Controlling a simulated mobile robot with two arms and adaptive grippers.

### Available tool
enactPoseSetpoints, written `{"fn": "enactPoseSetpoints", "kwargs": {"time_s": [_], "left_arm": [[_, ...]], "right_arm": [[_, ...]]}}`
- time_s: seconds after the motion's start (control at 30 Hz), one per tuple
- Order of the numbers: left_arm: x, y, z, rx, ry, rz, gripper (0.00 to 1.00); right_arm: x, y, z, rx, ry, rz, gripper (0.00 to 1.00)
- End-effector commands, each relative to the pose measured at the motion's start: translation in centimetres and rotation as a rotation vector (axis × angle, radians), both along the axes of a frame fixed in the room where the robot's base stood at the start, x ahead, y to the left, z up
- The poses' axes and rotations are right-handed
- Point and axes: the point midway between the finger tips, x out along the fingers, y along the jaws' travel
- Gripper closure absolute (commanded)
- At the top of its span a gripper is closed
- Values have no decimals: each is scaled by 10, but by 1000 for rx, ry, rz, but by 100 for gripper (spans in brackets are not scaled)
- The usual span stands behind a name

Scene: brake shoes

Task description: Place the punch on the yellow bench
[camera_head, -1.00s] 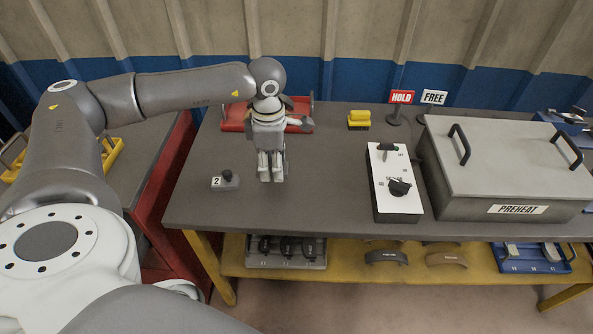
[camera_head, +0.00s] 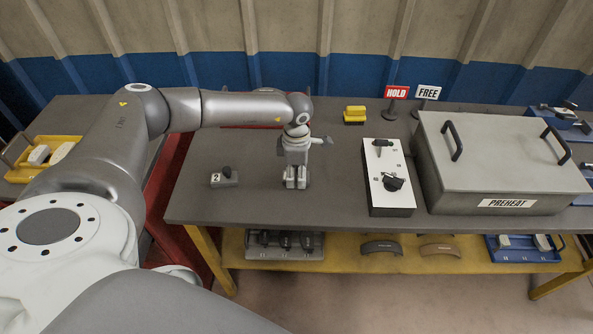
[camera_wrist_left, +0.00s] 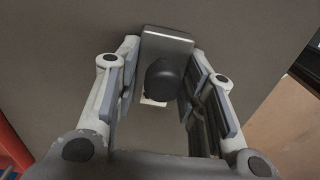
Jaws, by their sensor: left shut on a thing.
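My left gripper (camera_head: 296,184) points down low over the grey top of the yellow-legged bench (camera_head: 340,205). In the left wrist view the left gripper (camera_wrist_left: 165,100) is shut on a grey block with a round black knob and a pale label, which I take to be the punch (camera_wrist_left: 168,45). In the head view the fingers mostly hide it. I cannot tell whether it touches the bench top. A similar small block marked 2 (camera_head: 226,179), with a black knob, stands on the bench left of the gripper. My right gripper is not in view.
The white switch box (camera_head: 388,190) and the PREHEAT box (camera_head: 500,165) stand to the right. A yellow block (camera_head: 355,115) and the HOLD sign (camera_head: 396,93) are behind. My arm mostly hides a red tray (camera_head: 250,125). The bench front by the gripper is clear.

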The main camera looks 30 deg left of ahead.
Motion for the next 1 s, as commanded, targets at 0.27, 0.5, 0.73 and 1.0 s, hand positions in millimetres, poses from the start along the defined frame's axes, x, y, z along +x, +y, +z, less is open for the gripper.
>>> {"fn": "enactPoseSetpoints", "kwargs": {"time_s": [0.27,0.5,0.73,1.0], "left_arm": [[0,0,-2,0,-1,0,100],[0,0,-3,-1,1,0,41],[0,0,-3,-1,1,0,41],[1,0,15,-2,-4,0,41]], "right_arm": [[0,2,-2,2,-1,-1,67],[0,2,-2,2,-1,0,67],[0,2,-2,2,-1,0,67],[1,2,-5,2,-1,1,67]]}}
